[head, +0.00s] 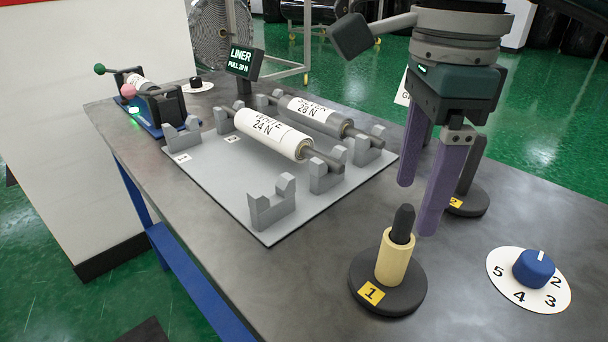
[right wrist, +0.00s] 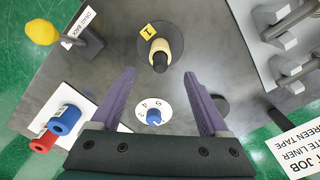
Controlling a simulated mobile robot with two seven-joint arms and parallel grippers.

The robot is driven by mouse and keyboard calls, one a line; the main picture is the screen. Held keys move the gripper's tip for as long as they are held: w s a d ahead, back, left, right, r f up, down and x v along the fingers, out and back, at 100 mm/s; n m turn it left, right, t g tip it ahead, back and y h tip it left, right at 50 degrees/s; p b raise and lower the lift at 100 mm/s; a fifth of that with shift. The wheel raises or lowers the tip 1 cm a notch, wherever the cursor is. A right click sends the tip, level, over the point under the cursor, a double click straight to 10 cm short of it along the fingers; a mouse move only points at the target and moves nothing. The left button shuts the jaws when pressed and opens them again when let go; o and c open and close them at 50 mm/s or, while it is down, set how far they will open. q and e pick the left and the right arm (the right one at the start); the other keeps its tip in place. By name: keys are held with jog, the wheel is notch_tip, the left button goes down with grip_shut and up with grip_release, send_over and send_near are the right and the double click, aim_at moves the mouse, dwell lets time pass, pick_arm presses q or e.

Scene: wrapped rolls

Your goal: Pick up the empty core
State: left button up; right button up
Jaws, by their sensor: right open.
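The empty core is a short cream tube (head: 393,262) standing upright around a dark post on a round black base (head: 410,298) with a yellow label 1. The post's tip sticks out above the tube. The core also shows in the right wrist view (right wrist: 166,46), beyond the fingertips. My right gripper (head: 416,210) has two purple fingers pointing down, open and empty. It is above and beside the core, apart from it. In the right wrist view the fingers (right wrist: 159,74) are spread wide. My left gripper is not in view.
A second post (head: 470,165) stands partly behind my right gripper. A blue dial (head: 533,268) is on the right. Wrapped rolls, white (head: 272,134) and grey (head: 314,114), rest in cradles on a grey plate (head: 215,188). A LINER display (head: 241,60) stands behind.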

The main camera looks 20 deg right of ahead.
aim_at(400, 238)
notch_tip(400, 238, down, 2)
jog(key=shift+s+a+f, duration=0.1)
jog(key=shift+s, duration=0.05)
jog(key=f, duration=0.5)
jog(key=shift+w+a+f, duration=0.1)
jog(key=shift+w+f, duration=0.1)
jog(key=shift+f, duration=0.05)
grip_shut()
